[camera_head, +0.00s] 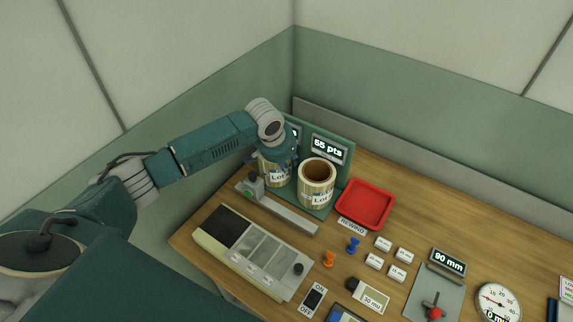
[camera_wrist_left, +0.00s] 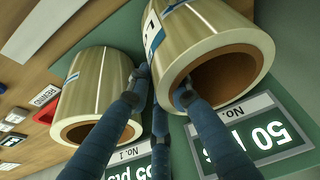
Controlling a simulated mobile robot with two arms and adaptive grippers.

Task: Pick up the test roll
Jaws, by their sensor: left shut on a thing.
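Two pale rolls with brown cores and "Lot" labels stand side by side on a green stand. My left gripper (camera_head: 277,152) is over the left roll (camera_head: 275,174) from above and hides its top. In the left wrist view, its blue fingers (camera_wrist_left: 165,88) are shut on the wall of this roll (camera_wrist_left: 208,35), one finger inside the core and the others outside. The second roll (camera_head: 316,190) stands free to the right, under the "55 pts" sign (camera_head: 328,149); it also shows in the left wrist view (camera_wrist_left: 100,85). The held roll is by the "50" sign (camera_wrist_left: 262,138). My right gripper is out of view.
A rail with a slider (camera_head: 290,216) lies in front of the rolls. A red tray (camera_head: 366,203) is to the right. A grey device (camera_head: 250,253), small labelled blocks (camera_head: 383,243), pegs (camera_head: 329,258) and a dial (camera_head: 497,302) crowd the table. Walls close off the back and left.

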